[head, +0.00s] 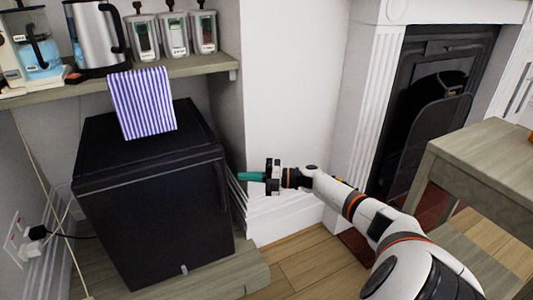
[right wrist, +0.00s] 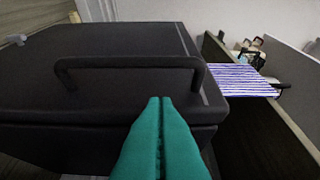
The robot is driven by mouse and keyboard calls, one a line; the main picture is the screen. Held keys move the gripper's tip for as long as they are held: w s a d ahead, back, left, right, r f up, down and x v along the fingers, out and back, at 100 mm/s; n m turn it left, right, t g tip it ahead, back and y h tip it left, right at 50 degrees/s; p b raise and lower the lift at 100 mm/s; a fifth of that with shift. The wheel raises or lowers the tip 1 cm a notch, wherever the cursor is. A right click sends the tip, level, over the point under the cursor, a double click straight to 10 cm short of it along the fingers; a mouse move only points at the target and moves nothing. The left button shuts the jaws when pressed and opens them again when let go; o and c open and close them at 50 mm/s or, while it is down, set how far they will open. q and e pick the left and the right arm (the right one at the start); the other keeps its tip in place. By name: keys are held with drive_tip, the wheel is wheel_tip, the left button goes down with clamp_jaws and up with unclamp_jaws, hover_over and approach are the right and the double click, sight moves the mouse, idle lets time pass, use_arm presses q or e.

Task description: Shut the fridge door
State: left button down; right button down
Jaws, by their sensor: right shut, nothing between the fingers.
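The fridge (head: 155,215) is a small black box on a low wooden platform at the left of the head view. Its door looks shut or nearly shut; I cannot tell whether a small gap is left. A black bar handle (right wrist: 130,62) crosses the fridge in the right wrist view. My right gripper (head: 243,176) has teal fingers and is shut and empty, just right of the fridge near the handle side. Its fingers (right wrist: 160,105) also show in the wrist view, overlapping the handle's lower side; contact is unclear. My left gripper is out of view.
The shelf carries a kettle (head: 97,38) and several canisters (head: 173,36). A fireplace (head: 430,110) and a wooden table (head: 485,150) stand to the right. Some floor (head: 305,262) is clear.

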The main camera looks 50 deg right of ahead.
drive_tip(key=d+b, duration=0.1)
drive_tip(key=d, duration=0.5)
drive_tip(key=shift+s+d+b, duration=0.25)
drive_tip(key=shift+d+b, duration=0.05)
drive_tip(key=shift+d, duration=0.1)
drive_tip(key=shift+f, duration=0.1)
